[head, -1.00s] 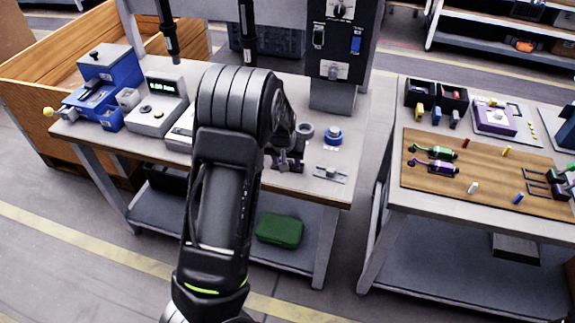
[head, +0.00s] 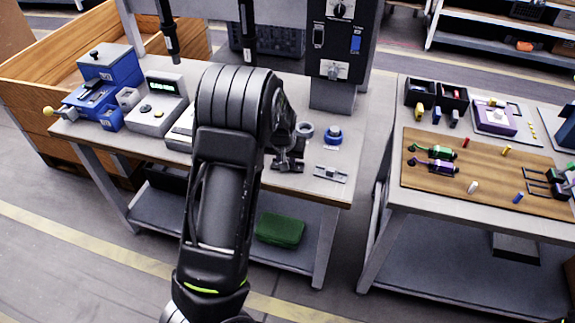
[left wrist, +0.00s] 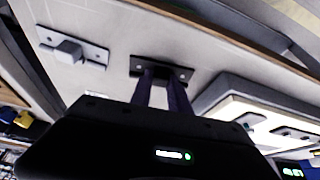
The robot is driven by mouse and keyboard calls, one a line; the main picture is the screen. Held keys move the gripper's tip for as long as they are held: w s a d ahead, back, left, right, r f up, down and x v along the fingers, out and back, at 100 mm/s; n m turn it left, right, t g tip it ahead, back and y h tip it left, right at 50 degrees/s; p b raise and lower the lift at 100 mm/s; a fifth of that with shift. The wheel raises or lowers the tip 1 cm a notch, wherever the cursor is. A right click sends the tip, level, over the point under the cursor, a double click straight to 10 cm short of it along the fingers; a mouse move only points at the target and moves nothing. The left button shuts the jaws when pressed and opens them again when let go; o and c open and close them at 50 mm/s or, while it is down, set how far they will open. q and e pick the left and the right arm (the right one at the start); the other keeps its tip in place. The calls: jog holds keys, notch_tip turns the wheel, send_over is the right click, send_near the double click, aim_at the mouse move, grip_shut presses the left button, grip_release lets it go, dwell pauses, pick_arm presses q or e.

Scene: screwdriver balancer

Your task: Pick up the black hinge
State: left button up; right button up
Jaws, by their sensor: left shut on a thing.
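The black hinge (left wrist: 184,73) lies near the front edge of the grey table in the left wrist view, a dark plate with holes at its ends. My left gripper (left wrist: 163,76) is shut on its middle part. In the head view my left gripper (head: 287,152) is partly hidden behind my arm, and the hinge shows as a dark shape (head: 290,167) under it. The hinge looks to be at the tabletop; I cannot tell whether it touches. My right gripper (head: 540,183) shows at the right edge with its fingers apart.
A grey metal hinge (head: 330,174) lies just right of the black one. A blue round part (head: 333,136) and a grey ring (head: 304,129) stand behind. A grey device (head: 157,112) is to the left. A second table (head: 385,190) stands right, across a gap.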

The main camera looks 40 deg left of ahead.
pick_arm(q)
grip_shut()
jog(key=shift+r, duration=0.15)
notch_tip(320, 180, up, 10)
dwell(0.6)
dwell(0.5)
jog(key=s+d+m+h, duration=0.1)
jog(key=d+m, duration=0.1)
jog(key=d, duration=0.9)
jog(key=s+d+m, duration=0.2)
jog(key=d+m, duration=0.1)
jog(key=d, duration=0.9)
jog(key=shift+s+f+t+h, duration=0.25)
jog(key=shift+s+t+h, duration=0.05)
jog(key=shift+h, duration=0.1)
